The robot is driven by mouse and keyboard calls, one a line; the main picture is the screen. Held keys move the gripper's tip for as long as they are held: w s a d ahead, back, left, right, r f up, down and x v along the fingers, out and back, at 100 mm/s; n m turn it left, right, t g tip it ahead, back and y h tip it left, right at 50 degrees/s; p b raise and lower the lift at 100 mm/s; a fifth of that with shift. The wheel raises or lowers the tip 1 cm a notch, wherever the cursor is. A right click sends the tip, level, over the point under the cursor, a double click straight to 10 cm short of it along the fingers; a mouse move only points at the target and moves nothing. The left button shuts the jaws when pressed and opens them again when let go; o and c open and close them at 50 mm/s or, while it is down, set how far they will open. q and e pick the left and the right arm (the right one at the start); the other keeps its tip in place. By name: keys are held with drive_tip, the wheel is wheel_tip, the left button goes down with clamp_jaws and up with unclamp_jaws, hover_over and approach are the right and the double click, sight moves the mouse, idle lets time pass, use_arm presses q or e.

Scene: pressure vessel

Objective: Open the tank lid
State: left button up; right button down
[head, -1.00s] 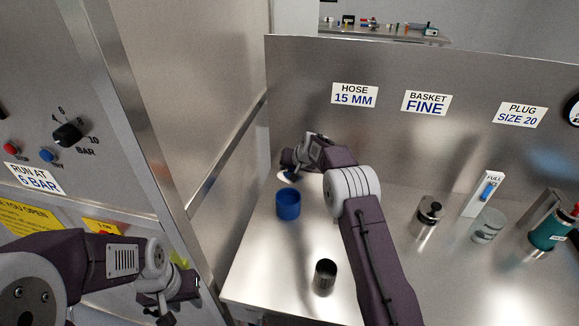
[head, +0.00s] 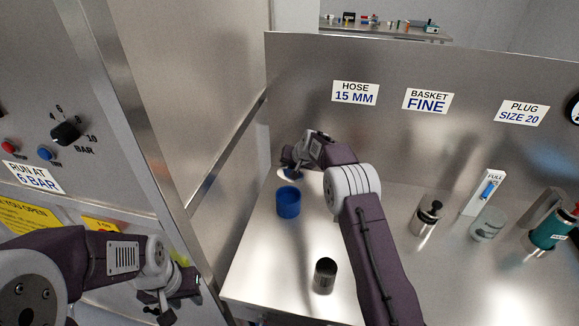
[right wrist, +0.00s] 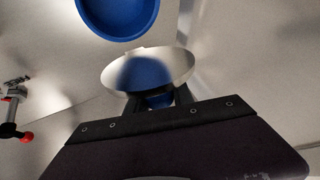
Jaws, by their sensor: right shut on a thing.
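My right gripper (head: 291,168) is at the back left of the bench in the head view. The lid also shows as a pale disc in the head view (head: 285,175), just behind a blue open-topped cylinder (head: 288,205). The cylinder's rim is near the top of the wrist view (right wrist: 118,12), apart from the lid. My left gripper (head: 168,300) hangs low before the control panel; its finger gap is unclear.
A dark metal cup (head: 325,275) stands at the bench front. A steel canister (head: 424,220), a glass jar (head: 488,223) and a teal cylinder (head: 550,233) stand to the right. A panel with a pressure dial (head: 66,131) is at the left. A steel wall backs the bench.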

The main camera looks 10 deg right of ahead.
drive_tip(key=shift+s+f, duration=0.2)
drive_tip(key=shift+f, duration=0.3)
drive_tip(key=c, duration=1.1)
unclamp_jaws()
drive_tip(key=shift+c, duration=0.2)
drive_tip(key=shift+w+d, duration=0.2)
drive_tip(key=shift+w, duration=0.1)
drive_tip(key=b+v, duration=0.1)
drive_tip(key=v, duration=0.7)
drive_tip(key=shift+s+d+r+b, duration=0.1)
drive_tip(key=shift+s+r+b, duration=0.05)
drive_tip(key=shift+r+b, duration=0.2)
drive_tip(key=shift+s+r, duration=0.15)
